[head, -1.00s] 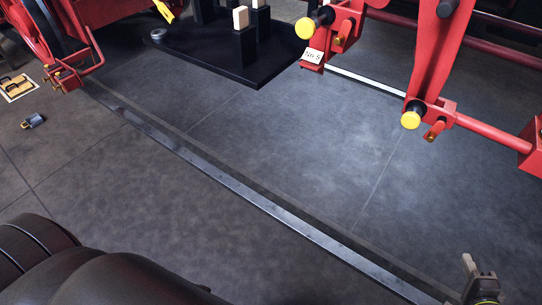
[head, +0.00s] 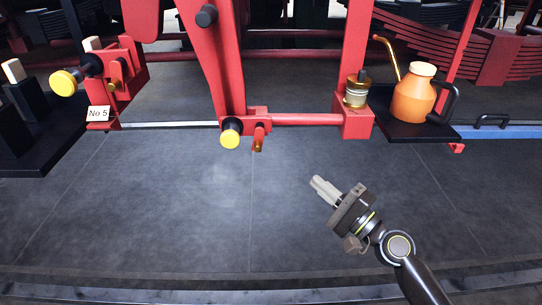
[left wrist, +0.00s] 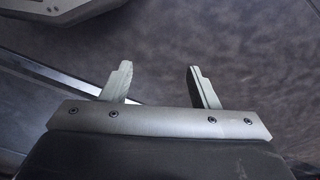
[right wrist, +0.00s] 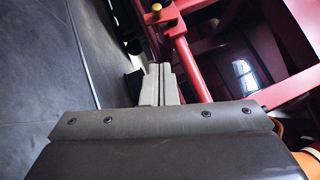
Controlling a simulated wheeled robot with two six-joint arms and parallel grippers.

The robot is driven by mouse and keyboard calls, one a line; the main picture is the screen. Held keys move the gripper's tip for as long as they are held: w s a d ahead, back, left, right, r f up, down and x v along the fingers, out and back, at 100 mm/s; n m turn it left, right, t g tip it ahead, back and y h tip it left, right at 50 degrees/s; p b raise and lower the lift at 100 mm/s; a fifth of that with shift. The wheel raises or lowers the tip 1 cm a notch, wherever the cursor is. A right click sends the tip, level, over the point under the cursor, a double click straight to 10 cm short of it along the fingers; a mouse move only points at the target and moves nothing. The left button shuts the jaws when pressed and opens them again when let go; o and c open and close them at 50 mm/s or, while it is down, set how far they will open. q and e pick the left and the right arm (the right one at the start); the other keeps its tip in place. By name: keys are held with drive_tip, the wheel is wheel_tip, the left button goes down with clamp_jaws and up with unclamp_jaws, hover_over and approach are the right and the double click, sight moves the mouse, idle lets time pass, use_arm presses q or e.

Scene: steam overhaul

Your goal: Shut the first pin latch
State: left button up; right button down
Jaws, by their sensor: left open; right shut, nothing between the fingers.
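In the head view, a yellow-ended pin (head: 230,134) sits at the foot of a red lever, with a small red latch tab (head: 259,137) hanging beside it. Another yellow-ended pin (head: 66,82) is at the left, above the "No 5" tag (head: 98,113), with a similar red tab (head: 116,74) beside it. I cannot tell which latch is the first. My right gripper (head: 319,185) is shut and empty, apart from these parts, below and right of the middle pin. It also shows in the right wrist view (right wrist: 158,68). My left gripper (left wrist: 158,72) is open and empty over the floor.
A red rod runs right to an oil cup (head: 356,91) on a red block. An orange oil can (head: 413,95) stands on a dark tray (head: 400,130) at the right. A black stand (head: 30,160) is at the left. The grey floor in front is clear.

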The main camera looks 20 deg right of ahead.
sight(261, 145)
drive_tip(key=shift+w, duration=0.1)
use_arm(q)
drive_tip(key=s+a+f+p, duration=0.1)
drive_tip(key=s+f+p, duration=0.1)
drive_tip(key=f, duration=0.4)
drive_tip(key=s+a+f+y+p, duration=0.1)
drive_tip(key=s+a+f+p, duration=0.1)
drive_tip(key=f, duration=0.4)
drive_tip(key=shift+s+m+p, duration=0.15)
drive_tip(key=shift+m+p, duration=0.15)
drive_tip(key=shift+p, duration=0.3)
use_arm(e)
drive_tip(key=s+a+x, duration=0.1)
drive_tip(key=a+x, duration=0.1)
drive_tip(key=x, duration=1)
drive_tip(key=shift+a+r, duration=0.4)
use_arm(q)
drive_tip(key=shift+a, duration=0.1)
